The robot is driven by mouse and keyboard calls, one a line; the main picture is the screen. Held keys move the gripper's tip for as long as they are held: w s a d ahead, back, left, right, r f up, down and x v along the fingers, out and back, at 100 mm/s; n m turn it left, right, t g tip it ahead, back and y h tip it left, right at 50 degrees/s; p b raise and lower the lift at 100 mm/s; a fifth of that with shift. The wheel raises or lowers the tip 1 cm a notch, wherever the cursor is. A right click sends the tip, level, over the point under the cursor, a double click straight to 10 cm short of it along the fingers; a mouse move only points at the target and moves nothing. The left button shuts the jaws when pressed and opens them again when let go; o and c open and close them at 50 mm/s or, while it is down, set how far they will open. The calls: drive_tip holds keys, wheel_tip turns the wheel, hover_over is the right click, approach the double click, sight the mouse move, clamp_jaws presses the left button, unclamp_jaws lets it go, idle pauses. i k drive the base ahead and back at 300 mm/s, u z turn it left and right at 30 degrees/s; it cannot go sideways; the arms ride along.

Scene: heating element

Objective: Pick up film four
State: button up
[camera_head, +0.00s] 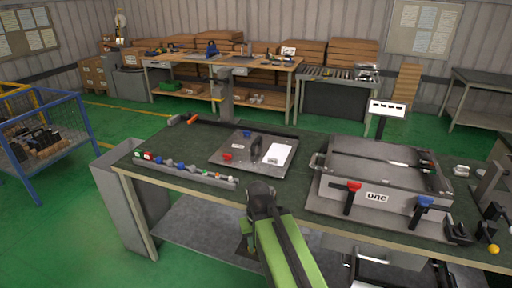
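No thing in view can be read as film four. A flat white piece (277,153) lies on a grey plate (232,167) in the middle of the workbench, and I cannot tell whether it is a film. A dark upright part stands beside it, with a red piece (227,156) and a blue piece (247,134) on the same plate. My green arm comes up from the bottom edge. Its dark end, my gripper (261,188), is at the bench's front edge, short of the plate. Its fingers are too small and dark to read.
A rail of small coloured parts (185,170) runs along the bench's left front. A small white sign (388,108) stands behind the fixture. A blue wire cart (40,140) is at far left.

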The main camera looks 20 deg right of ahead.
sight(277, 154)
drive_tip(key=u, duration=0.55)
drive_tip(key=i, duration=1.35)
drive_tip(key=u, duration=0.1)
